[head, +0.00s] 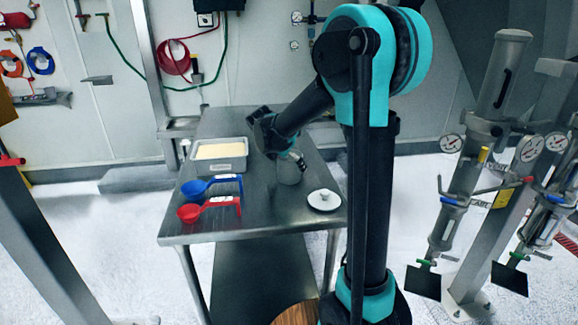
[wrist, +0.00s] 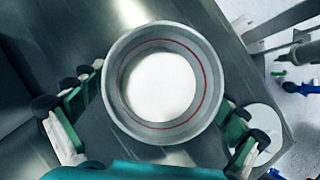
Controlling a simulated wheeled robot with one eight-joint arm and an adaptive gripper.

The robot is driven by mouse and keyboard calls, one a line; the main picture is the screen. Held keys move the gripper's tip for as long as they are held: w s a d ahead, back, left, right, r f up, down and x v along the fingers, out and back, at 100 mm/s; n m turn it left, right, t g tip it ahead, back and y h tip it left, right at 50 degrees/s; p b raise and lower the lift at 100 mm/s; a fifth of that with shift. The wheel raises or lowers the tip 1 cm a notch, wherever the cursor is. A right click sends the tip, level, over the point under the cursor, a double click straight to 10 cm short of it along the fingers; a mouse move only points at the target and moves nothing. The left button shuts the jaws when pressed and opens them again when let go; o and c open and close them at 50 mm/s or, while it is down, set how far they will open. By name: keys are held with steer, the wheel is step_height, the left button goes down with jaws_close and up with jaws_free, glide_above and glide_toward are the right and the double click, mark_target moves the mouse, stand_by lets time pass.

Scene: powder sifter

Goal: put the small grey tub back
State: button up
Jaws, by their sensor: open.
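The small grey tub (wrist: 117,108) is round, with a red line around its inside wall and white powder in the bottom. It fills the middle of the wrist view. In the head view the tub (head: 289,174) appears to stand on the steel table, partly hidden by my gripper (head: 292,158). In the wrist view my gripper (wrist: 160,112) is open, with a green-padded finger on either side of the tub. I see a gap at the left finger; contact at the right finger is hard to tell.
A rectangular grey tray (head: 219,167) of cream powder, a blue scoop (head: 196,187) and a red scoop (head: 191,212) lie on the left of the steel table (head: 270,215). A white round lid (head: 323,200) lies near the right edge. The table's front middle is clear.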

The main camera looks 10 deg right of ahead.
steer(key=shift+r, duration=0.15)
steer(key=v, duration=1.2)
